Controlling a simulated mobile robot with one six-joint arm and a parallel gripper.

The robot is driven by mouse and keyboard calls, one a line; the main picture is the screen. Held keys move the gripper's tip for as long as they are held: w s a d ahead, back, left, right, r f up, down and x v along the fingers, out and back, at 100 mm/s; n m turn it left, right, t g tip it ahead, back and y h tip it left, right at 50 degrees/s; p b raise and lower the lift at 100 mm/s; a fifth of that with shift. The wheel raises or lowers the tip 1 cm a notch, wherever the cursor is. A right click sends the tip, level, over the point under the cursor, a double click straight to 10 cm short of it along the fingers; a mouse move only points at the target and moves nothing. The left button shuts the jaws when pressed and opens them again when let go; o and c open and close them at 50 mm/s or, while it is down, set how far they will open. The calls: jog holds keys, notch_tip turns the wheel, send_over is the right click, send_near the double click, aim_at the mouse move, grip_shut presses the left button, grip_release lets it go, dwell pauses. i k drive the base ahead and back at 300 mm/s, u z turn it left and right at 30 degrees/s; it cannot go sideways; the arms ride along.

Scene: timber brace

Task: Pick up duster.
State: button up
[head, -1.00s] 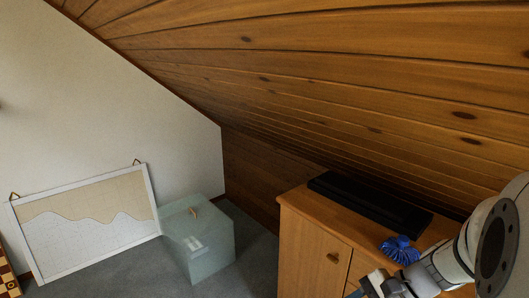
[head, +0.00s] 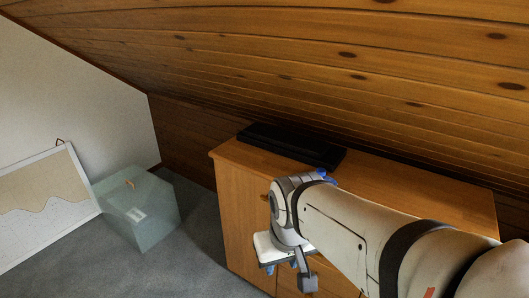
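The duster (head: 325,174) is a bright blue, ruffled thing on top of the wooden cabinet. Only a small part of it shows, just above my wrist; my arm hides the rest. My gripper (head: 284,267) is in front of the cabinet's front face, below the level of its top and apart from the visible blue of the duster. Its fingers are small and partly hidden by the hand, so I cannot tell whether they are open or shut.
The wooden cabinet (head: 240,195) stands under the sloping plank ceiling (head: 300,60), which is low over its back. A long black object (head: 290,147) lies along its top. A translucent box (head: 140,212) and a framed board (head: 40,205) stand on the left. Grey carpet between is clear.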

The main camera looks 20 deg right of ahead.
aim_at(322, 171)
jog(key=u, duration=0.15)
jog(key=k, duration=0.25)
jog(key=z, duration=0.85)
jog(key=i, duration=0.55)
jog(key=u, duration=0.85)
jog(key=k, duration=0.7)
jog(key=z, duration=0.55)
jog(key=i, duration=1)
jog(key=z, duration=0.05)
